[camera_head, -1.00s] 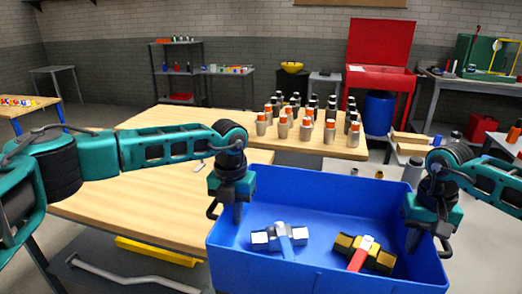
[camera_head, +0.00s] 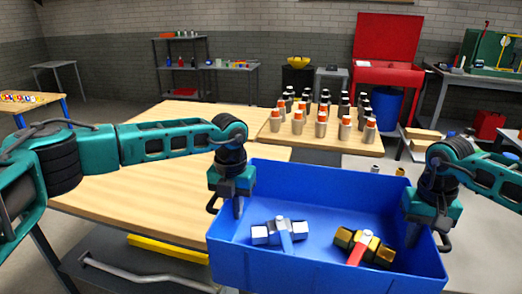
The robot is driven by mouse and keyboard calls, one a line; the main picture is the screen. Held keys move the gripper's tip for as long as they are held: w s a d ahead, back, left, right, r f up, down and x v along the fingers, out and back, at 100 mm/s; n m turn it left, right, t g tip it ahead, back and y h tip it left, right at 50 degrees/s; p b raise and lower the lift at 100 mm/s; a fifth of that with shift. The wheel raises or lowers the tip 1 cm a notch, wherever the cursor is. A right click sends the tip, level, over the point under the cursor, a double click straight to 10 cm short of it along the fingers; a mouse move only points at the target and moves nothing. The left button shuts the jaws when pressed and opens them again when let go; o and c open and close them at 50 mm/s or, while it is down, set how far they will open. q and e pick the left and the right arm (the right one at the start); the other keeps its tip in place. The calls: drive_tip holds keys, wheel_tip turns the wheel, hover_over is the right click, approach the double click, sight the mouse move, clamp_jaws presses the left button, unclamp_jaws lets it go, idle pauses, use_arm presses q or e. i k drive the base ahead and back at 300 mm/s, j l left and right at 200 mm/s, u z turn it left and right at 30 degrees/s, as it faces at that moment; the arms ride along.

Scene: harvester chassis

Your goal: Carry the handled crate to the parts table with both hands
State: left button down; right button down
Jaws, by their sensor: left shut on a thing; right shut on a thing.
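The blue handled crate (camera_head: 315,175) is in front of me at the lower right of the head view. Inside it lie a silver hammer-like tool with a blue handle (camera_head: 283,233) and a brass-coloured one with a red handle (camera_head: 362,248). My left gripper (camera_head: 237,205) is shut at the crate's left end. My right gripper (camera_head: 413,232) is shut at its right end. The crate's handles are hidden behind the grippers. The crate hangs between both hands and looks about level; its underside is out of view.
A wooden-topped table (camera_head: 140,185) stands left of and behind the crate. A pale surface (camera_head: 480,215) lies at the right. A yellow bar (camera_head: 170,250) is on a lower shelf at left.

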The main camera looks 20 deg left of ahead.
sight(133, 171)
drive_tip(key=j, duration=1.9)
drive_tip(key=i+j, duration=0.1)
drive_tip(key=j, duration=0.3)
drive_tip(key=i+j, duration=0.15)
drive_tip(key=j, duration=0.2)
drive_tip(key=i+j, duration=0.1)
drive_tip(key=j, duration=0.3)
